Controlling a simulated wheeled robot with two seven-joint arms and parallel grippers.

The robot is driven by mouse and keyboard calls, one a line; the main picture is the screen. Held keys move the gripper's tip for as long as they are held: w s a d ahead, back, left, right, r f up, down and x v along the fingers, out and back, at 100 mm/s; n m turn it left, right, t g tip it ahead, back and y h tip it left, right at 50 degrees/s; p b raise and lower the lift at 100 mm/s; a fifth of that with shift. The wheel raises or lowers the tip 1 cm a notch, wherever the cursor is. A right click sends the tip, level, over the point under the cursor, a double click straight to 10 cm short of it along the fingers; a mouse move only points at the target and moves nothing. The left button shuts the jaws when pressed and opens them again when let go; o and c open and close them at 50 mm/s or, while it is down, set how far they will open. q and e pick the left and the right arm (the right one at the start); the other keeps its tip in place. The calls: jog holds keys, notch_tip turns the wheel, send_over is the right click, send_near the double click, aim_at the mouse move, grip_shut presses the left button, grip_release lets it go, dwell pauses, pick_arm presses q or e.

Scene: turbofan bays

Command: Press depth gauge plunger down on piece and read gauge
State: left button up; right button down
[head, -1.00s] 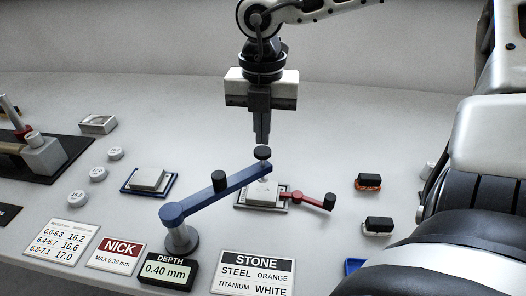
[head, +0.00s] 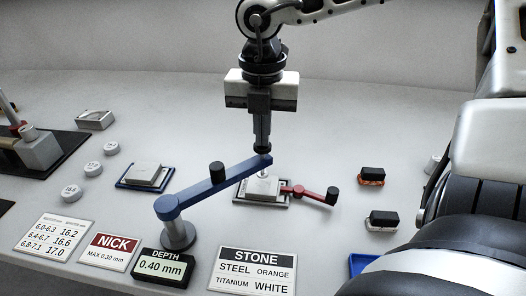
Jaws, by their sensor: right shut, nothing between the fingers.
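The depth gauge has a blue arm (head: 215,186) on a grey post (head: 178,235), with a black knob on the arm. Its black plunger cap (head: 264,150) is at the arm's far end, above a pale piece (head: 262,188) in a fixture with a red clamp lever (head: 309,192). The plunger's lower tip is over the piece; I cannot tell whether it touches. My right gripper (head: 262,143) is shut and empty, pointing down, its fingertips at the plunger cap. The depth display (head: 163,266) reads 0.40 mm. My left gripper is not in view.
A second piece sits on a blue tray (head: 145,176). Signs for NICK (head: 108,251) and STONE (head: 252,270) lie at the front. Two black-topped blocks, one orange-based (head: 371,176) and one white-based (head: 382,220), stand at right. Several round weights-like discs (head: 93,169) lie at left.

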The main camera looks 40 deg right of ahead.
pick_arm(q)
jog(key=shift+b, duration=0.3)
pick_arm(e)
jog(key=shift+f, duration=0.35)
jog(key=shift+f+b, duration=1.05)
jog(key=shift+b, duration=0.1)
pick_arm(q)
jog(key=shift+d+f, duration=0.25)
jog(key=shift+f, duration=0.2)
pick_arm(e)
jog(key=shift+r, duration=0.1)
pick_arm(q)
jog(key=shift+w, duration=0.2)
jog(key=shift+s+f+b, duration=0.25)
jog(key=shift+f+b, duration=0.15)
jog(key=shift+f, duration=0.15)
pick_arm(e)
jog(key=shift+s, duration=0.15)
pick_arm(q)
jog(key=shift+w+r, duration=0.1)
pick_arm(e)
jog(key=shift+f, duration=0.2)
